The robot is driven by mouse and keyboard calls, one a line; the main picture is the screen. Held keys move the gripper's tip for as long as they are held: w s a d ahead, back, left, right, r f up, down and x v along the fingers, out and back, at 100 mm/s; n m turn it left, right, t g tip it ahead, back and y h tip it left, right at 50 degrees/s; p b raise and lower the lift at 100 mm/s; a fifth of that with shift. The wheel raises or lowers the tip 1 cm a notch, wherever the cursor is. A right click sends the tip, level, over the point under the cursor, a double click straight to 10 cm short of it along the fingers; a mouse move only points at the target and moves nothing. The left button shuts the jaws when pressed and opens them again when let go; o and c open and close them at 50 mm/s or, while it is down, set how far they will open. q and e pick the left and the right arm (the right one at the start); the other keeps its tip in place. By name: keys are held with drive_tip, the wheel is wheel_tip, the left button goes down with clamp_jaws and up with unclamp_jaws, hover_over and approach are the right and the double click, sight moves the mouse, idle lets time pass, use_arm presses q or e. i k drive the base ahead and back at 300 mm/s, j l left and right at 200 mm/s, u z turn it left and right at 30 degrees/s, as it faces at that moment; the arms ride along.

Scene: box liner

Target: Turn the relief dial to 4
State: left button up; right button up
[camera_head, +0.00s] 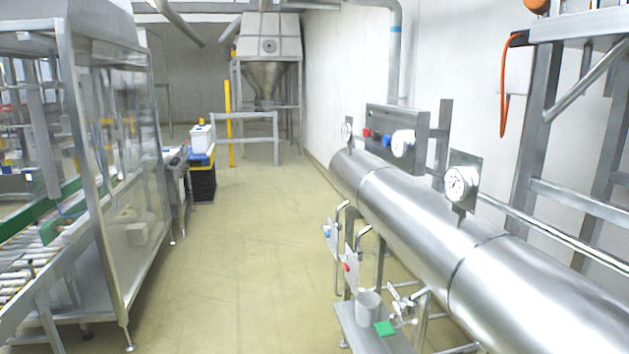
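A large horizontal steel cylinder (420,220) runs along the right side. A control panel (385,124) stands above it and carries a round white dial (403,143), a red knob (367,132) and a blue knob (387,140). A round white gauge (461,184) on a square plate stands nearer on the cylinder. A smaller round gauge (347,131) stands at its far end. I cannot read any label or setting, so I cannot tell which is the relief dial. Neither of my grippers is in view.
Valves with a blue handle (327,233) and a red handle (347,267) stand beside the cylinder. A low shelf holds a grey cup (368,305) and a green block (384,328). A roller conveyor (25,262) is at the left. The middle floor (235,260) is clear.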

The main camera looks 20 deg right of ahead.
sight(387, 140)
drive_tip(key=i+j+z, duration=0.1)
drive_tip(key=i+z, duration=0.25)
drive_tip(key=i, duration=0.15)
drive_tip(key=i+j+z, duration=0.35)
drive_tip(key=i, duration=0.15)
drive_tip(key=i+j+z, duration=0.35)
drive_tip(key=i+l, duration=0.1)
